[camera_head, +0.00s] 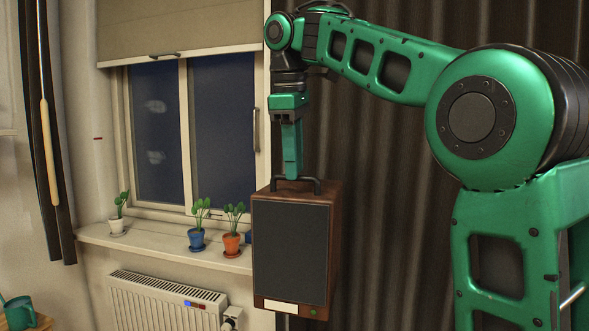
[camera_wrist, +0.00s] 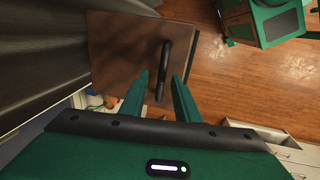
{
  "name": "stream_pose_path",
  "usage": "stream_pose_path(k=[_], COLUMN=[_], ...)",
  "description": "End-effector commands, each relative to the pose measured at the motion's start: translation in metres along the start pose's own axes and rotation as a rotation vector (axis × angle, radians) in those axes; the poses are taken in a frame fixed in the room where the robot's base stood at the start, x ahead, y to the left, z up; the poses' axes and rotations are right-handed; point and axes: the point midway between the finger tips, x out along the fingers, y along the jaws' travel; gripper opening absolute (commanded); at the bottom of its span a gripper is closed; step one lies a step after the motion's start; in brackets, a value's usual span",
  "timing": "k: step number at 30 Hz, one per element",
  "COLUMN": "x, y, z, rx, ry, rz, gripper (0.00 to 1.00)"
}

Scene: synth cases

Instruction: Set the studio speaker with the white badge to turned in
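The studio speaker (camera_head: 290,250) is a brown wooden box with a dark front panel. A white badge (camera_head: 281,306) and a small green dot are on its lower front. Its front faces the head camera, with the right side partly showing. A black bar handle (camera_head: 317,184) stands on its top; the handle also shows in the wrist view (camera_wrist: 164,65). My gripper (camera_head: 292,178) points straight down at the handle. In the wrist view its two fingers (camera_wrist: 160,75) are apart, one on each side of the handle, with gaps visible.
A windowsill (camera_head: 160,241) with several potted plants (camera_head: 231,240) lies left of the speaker, above a radiator (camera_head: 165,300). A dark curtain (camera_head: 375,190) hangs behind. Wooden floor (camera_wrist: 245,90) and a white drawer unit (camera_wrist: 290,150) show in the wrist view.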

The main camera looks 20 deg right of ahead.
Motion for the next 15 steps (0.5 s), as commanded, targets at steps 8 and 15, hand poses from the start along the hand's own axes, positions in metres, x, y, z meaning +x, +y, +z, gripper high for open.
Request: stream_pose_path(k=[8, 15], x=[0.0079, 0.0075], y=[-0.0036, -0.0044], z=[-0.0031, -0.0043], rx=[-0.008, -0.009], ry=[0.002, 0.003], rz=[-0.001, -0.001], gripper=[0.29, 0.15])
